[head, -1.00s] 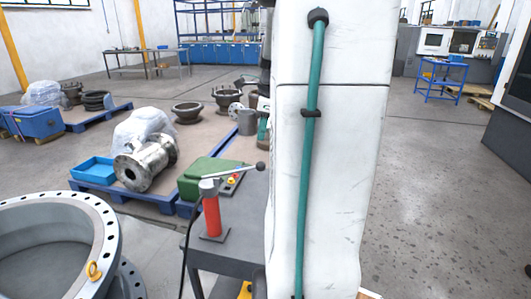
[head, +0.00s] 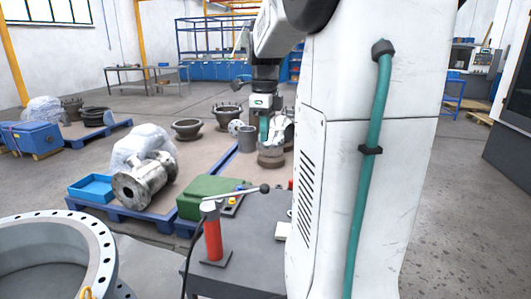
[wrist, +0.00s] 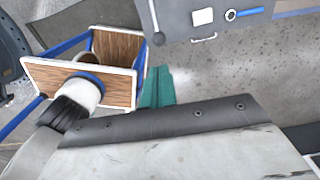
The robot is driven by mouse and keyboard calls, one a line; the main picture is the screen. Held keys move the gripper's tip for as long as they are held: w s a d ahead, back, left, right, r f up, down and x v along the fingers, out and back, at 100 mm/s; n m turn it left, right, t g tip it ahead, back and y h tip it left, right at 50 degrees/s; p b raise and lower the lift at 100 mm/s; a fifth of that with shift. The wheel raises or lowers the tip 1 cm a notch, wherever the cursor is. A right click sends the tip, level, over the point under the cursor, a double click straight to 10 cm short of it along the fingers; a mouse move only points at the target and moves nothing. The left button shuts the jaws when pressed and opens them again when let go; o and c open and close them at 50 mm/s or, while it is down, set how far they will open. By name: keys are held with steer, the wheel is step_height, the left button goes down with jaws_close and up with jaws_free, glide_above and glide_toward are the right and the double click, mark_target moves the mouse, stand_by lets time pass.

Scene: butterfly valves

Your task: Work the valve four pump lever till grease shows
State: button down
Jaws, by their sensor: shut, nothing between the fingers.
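A hand pump with a red cylinder (head: 213,240) stands upright on a grey table in the head view. Its lever (head: 236,194) slopes slightly up to the right and ends in a black knob. A dark hose runs down from the pump's left side. No grease is visible. My gripper (head: 264,130) shows as a small teal part below my wrist, above and apart from the lever in the picture. Teal finger surfaces also show in the wrist view (wrist: 155,90), shut and empty. The pump is not recognisable in the wrist view. No valve number is readable.
A large flanged ring (head: 95,240) stands at left. A green box (head: 203,192) shows behind the pump. A pallet (head: 110,208) carries a metal fitting (head: 143,182) and a blue tray (head: 91,188). The wrist view shows a blue-framed wooden cart (wrist: 117,50). Open floor lies at right.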

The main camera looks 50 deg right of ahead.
step_height(320, 180, down, 13)
stand_by(0.4)
